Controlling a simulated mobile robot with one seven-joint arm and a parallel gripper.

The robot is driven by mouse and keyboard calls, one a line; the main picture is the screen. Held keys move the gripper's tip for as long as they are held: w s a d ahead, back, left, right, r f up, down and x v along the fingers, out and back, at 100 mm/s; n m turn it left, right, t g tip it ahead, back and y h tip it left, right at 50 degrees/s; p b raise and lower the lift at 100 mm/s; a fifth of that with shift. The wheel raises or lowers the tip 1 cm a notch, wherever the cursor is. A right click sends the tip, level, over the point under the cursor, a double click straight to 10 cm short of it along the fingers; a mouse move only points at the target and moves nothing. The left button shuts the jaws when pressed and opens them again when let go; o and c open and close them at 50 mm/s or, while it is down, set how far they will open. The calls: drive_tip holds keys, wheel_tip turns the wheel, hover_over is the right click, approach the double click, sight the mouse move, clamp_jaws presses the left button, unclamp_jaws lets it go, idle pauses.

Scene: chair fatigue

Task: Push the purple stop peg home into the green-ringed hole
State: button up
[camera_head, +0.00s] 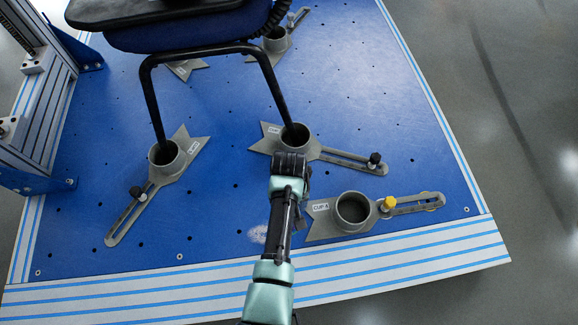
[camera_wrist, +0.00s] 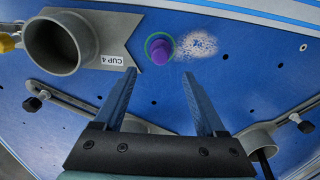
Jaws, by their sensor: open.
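The purple stop peg (camera_wrist: 161,52) stands in the green-ringed hole (camera_wrist: 148,40) in the wrist view, with part of it showing above the blue plate. How deep it sits I cannot tell. My gripper (camera_wrist: 158,76) is open and empty. Its two fingertips point toward the plate, and the peg appears between and just beyond them, with no visible contact. In the head view my gripper (camera_head: 290,165) is seen from above, fingertips hidden. The peg and ring do not show there; my arm seems to cover them.
The CUP 4 holder (camera_head: 353,210), with a yellow knob (camera_head: 389,202), lies close beside the peg, left in the wrist view (camera_wrist: 60,42). A chair (camera_head: 190,25) stands with its legs in other cups. A pale scuffed patch (camera_wrist: 195,43) is right of the peg.

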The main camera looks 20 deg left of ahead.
drive_tip(key=shift+r+p, duration=0.65)
drive_tip(key=shift+r, duration=0.95)
